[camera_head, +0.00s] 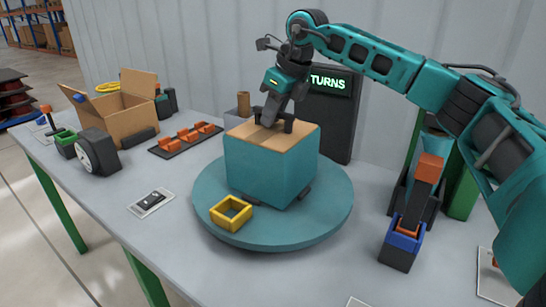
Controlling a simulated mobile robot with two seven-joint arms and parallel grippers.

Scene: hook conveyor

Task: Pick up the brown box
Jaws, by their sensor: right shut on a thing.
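An open brown cardboard box (124,114) stands at the back left of the table with its flaps up. A second box, with teal sides and a light brown top (262,165), sits on a round teal turntable (325,222) in the middle. My right gripper (272,122) points down onto the top of this second box and is shut at a dark part there. The exact grip is hard to make out. My left gripper is not in view.
A yellow square frame (231,212) lies on the turntable's front left. A dark tray with orange pieces (186,139) and a black wheel (98,151) lie to the left. A lit "TURNS" panel (328,112) stands behind. A blue and orange device (404,235) stands at right.

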